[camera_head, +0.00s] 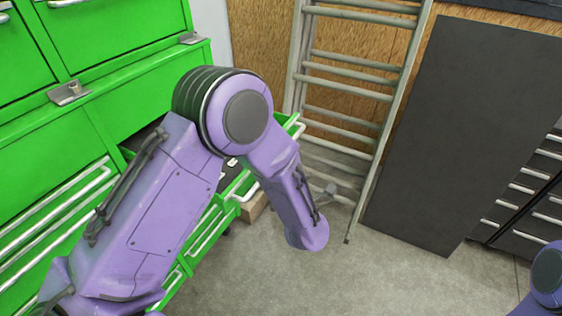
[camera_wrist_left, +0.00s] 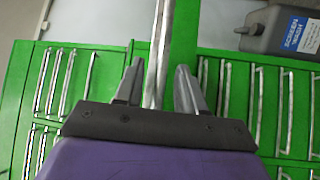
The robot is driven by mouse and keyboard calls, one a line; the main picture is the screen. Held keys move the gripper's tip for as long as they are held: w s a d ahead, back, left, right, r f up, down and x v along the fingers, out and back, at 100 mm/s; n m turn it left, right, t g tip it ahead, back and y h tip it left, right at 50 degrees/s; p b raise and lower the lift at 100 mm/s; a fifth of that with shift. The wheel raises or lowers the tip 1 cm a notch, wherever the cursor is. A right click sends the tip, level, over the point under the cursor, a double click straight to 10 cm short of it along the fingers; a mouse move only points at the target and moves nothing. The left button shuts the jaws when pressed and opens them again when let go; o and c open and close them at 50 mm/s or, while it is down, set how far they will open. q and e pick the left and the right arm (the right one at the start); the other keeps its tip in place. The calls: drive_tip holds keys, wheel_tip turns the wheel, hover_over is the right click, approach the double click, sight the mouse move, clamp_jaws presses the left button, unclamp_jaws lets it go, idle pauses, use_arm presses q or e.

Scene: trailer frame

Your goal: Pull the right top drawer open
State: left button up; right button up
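The green tool cabinet (camera_head: 150,65) fills the left of the head view. Its right top drawer (camera_head: 238,185) stands pulled out, with part of its dark inside showing; my left arm covers much of it. A silver handle (camera_head: 298,130) shows at the drawer front's far end. In the left wrist view, a silver handle bar (camera_wrist_left: 161,40) runs between the two fingers of my left gripper (camera_wrist_left: 158,88). The fingers are apart, with visible gaps beside the bar. My right gripper is out of view.
A ladder (camera_head: 345,85) leans on the wooden wall beside a dark panel (camera_head: 465,125). Dark drawers (camera_head: 525,205) stand at the right. A grey screen wash container (camera_wrist_left: 285,30) shows in the wrist view. The grey floor (camera_head: 400,275) is clear in front.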

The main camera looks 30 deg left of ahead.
use_arm(q)
drive_tip(key=shift+s+f, duration=0.1)
drive_tip(key=b+v, duration=0.2)
drive_tip(key=v, duration=0.8)
drive_tip(key=shift+s, duration=0.2)
drive_tip(key=shift+d, duration=0.1)
